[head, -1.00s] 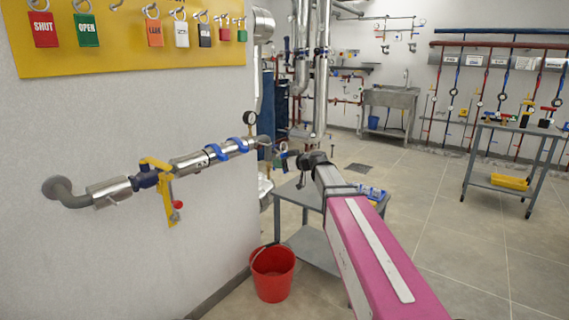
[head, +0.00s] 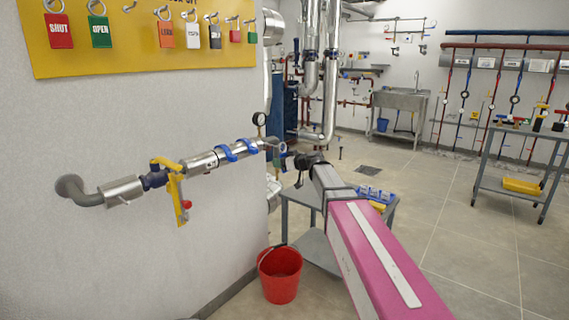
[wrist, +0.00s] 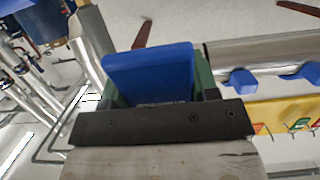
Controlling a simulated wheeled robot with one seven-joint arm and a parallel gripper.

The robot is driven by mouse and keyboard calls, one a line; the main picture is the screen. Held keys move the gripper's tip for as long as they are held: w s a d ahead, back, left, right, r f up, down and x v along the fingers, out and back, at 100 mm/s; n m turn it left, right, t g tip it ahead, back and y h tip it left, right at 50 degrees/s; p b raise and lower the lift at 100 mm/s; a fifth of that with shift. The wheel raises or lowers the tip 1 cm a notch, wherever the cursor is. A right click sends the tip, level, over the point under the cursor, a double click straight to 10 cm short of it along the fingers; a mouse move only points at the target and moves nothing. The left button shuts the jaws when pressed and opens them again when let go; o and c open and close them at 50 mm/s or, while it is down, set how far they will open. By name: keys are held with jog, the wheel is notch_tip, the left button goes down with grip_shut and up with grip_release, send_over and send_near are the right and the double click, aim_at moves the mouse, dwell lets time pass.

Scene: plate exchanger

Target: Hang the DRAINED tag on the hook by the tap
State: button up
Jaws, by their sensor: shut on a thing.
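A plain blue tag (wrist: 150,72) fills the space between my gripper's fingers in the wrist view; no readable lettering shows on this side. My gripper (head: 287,157) is shut on it. In the head view my gripper is small and dark, at the right end of the wall pipe (head: 202,162), near a round gauge (head: 259,119). Whether it touches the pipe end cannot be told. The tap and its hook cannot be made out clearly there; my gripper and the pipe fittings overlap in that spot.
A yellow board (head: 140,58) with hanging tags and locks is above. A red bucket (head: 280,276) stands on the floor below. A grey trolley (head: 316,248) stands behind my arm. Open floor lies to the right.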

jog(key=shift+x, duration=1.9)
jog(key=shift+f, duration=0.25)
jog(key=o, duration=1)
jog(key=v, duration=1.1)
jog(key=s+d+f+m+g+h, duration=0.3)
jog(key=s+f, duration=0.4)
jog(key=f, duration=0.4)
jog(key=s+d+f+m+g+h, duration=0.25)
jog(key=s+f, duration=0.45)
jog(key=f, duration=0.4)
jog(key=s+d+f+m+g+h, duration=0.4)
jog(key=s+d+f, duration=0.6)
jog(key=s, duration=0.4)
jog(key=m+h, duration=0.1)
jog(key=h, duration=0.1)
jog(key=shift+d+f+h, duration=0.25)
jog(key=shift+f+h, duration=0.1)
jog(key=shift+f, duration=0.05)
